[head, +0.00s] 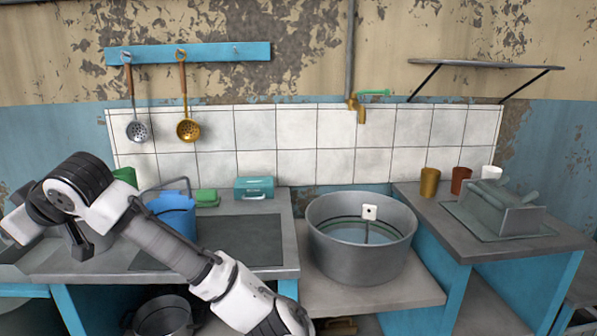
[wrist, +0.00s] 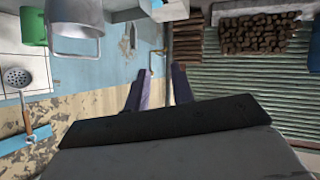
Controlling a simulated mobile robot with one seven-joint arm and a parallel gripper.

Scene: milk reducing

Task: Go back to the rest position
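My gripper (wrist: 161,88) shows in the wrist view as two dark purple-grey fingers with a gap between them. It is open, and nothing shows between the fingers. In the head view my arm reaches from the bottom centre up to the left, and I cannot make out the fingers there. The arm passes in front of the left counter (head: 262,262). A blue pot (head: 176,217) stands on that counter, partly behind my arm. The wrist view looks upside down towards a wall with stacked wood (wrist: 257,36).
A large metal basin (head: 352,267) stands between the counters, with a small white item (head: 370,212) at it. A skimmer (head: 137,130) and a golden ladle (head: 188,129) hang on the wall. The right counter holds cups and a dish rack (head: 497,215). A green container (wrist: 33,25) shows in the wrist view.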

